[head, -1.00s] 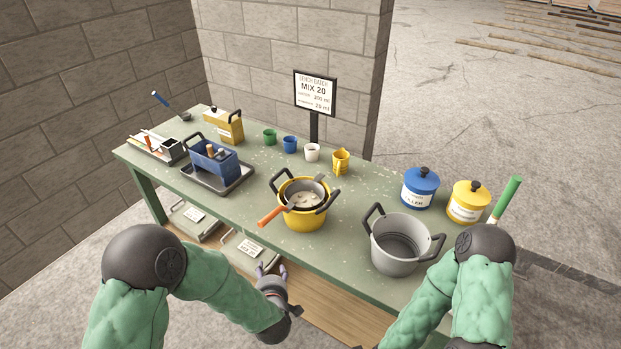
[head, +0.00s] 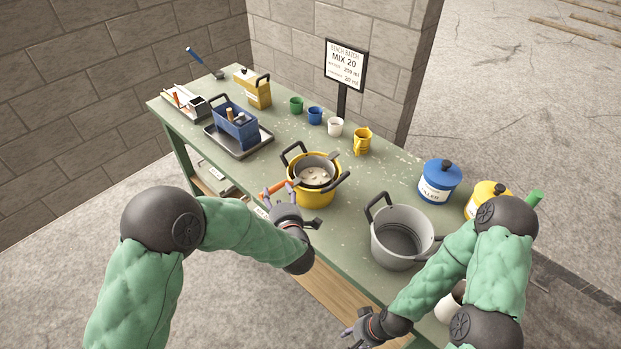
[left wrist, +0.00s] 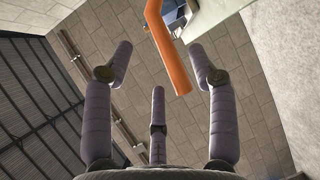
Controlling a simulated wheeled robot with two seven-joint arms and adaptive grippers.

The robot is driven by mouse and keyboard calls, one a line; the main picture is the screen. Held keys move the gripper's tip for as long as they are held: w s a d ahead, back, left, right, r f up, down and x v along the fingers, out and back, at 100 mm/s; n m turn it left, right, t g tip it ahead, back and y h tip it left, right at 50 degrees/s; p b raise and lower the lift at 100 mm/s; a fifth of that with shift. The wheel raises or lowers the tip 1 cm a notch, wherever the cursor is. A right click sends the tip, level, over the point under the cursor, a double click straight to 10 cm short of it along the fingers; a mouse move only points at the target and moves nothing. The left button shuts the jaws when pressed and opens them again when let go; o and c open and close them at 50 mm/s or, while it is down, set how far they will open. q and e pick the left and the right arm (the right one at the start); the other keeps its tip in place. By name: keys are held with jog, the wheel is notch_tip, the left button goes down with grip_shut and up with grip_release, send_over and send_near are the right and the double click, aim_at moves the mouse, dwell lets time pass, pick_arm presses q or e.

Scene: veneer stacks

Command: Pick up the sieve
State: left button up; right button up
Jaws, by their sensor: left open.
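The sieve (head: 316,171) is a grey bowl with an orange handle (head: 276,187). It rests in the mouth of a yellow pot (head: 312,196) with dark handles, and its handle sticks out to the left. My left gripper (head: 288,204) is open just in front of the handle, near the bench's front edge. In the left wrist view the handle (left wrist: 167,45) shows beyond the spread fingers (left wrist: 160,65), between the outer two. I cannot tell whether any finger touches it. My right gripper (head: 362,330) is low at the bottom; its finger state is unclear.
A grey pot (head: 400,238) stands to the right of the yellow pot. Blue (head: 438,183) and yellow (head: 487,196) lidded canisters stand behind it. Small cups and a yellow jug (head: 362,142) line the back. A blue caddy (head: 235,127) sits in a dark tray at left.

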aim_at(275, 189)
pick_arm(q)
jog(key=x, duration=0.5)
jog(key=shift+a+f+b, duration=0.2)
jog(key=shift+b, duration=0.2)
jog(key=shift+r, duration=0.1)
grip_shut()
